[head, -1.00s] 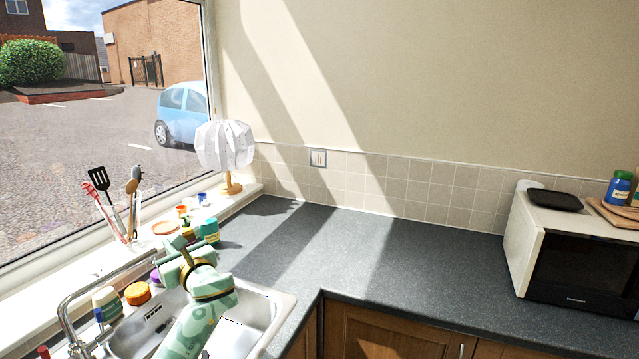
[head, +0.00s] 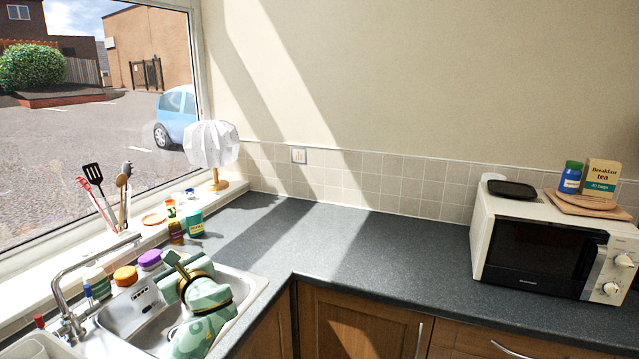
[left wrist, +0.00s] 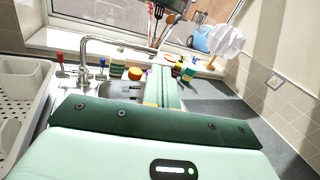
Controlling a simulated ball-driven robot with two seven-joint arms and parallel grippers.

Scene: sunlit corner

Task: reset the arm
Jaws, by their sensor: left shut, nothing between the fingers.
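My left arm comes up from the bottom of the head view, and its pale green left gripper (head: 178,268) is over the steel sink (head: 255,284). The gripper is shut and empty. In the left wrist view the closed green fingers (left wrist: 162,88) point toward the window sill, with the sink (left wrist: 122,88) beneath and to their left. My right gripper is in neither view.
A curved tap (head: 62,290) stands left of the gripper. Jars, including an orange-lidded one (head: 126,275) and a teal one (head: 195,225), line the sill side. A white lamp (head: 211,145) stands behind. The dark counter (head: 350,245) is clear up to the microwave (head: 545,245).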

